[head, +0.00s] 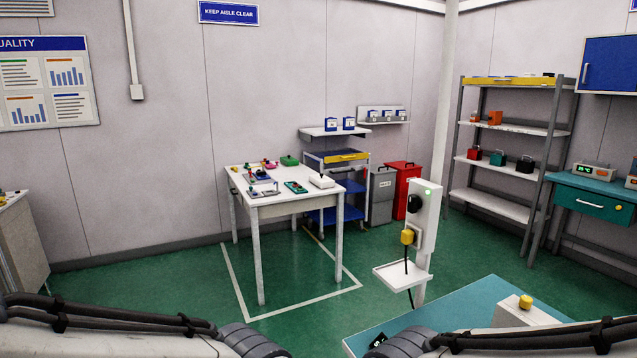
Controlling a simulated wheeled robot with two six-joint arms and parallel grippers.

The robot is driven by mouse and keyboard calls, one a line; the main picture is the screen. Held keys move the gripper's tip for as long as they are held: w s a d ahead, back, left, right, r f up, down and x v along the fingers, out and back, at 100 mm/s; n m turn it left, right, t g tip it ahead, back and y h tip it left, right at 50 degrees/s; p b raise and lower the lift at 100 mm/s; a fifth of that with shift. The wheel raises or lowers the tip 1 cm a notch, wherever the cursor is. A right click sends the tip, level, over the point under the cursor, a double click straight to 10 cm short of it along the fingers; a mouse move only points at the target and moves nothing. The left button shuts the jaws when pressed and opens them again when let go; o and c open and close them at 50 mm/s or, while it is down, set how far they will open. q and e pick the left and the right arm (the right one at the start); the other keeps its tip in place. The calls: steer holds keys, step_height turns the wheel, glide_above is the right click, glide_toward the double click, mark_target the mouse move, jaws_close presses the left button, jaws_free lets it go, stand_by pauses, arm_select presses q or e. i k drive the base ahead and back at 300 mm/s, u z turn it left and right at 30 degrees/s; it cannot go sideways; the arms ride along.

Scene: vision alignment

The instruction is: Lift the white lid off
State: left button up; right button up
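Two white things could be or carry the white lid. One is a small white block with a dark knob (321,181) on the right end of the white table (262,208). The other is a white flat-topped piece (533,317) with a yellow knob (525,302) on the teal bench top (462,302) at lower right. My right arm hides its lower part. I cannot tell which one is the lid. My two arms cross the bottom edge of the head view, one from each side. Neither gripper's fingers can be seen.
A white post with a socket panel (424,218) and small tray (402,275) stands between the table and the teal bench. Several small coloured parts lie on the white table. A shelf rack (505,204) stands at right. The green floor around the white table is clear.

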mark_target(320, 180)
steer(key=u, duration=0.7)
steer(key=i, duration=4.3)
steer(key=z, duration=2.1)
steer(key=i, duration=2.35)
steer(key=u, duration=1.55)
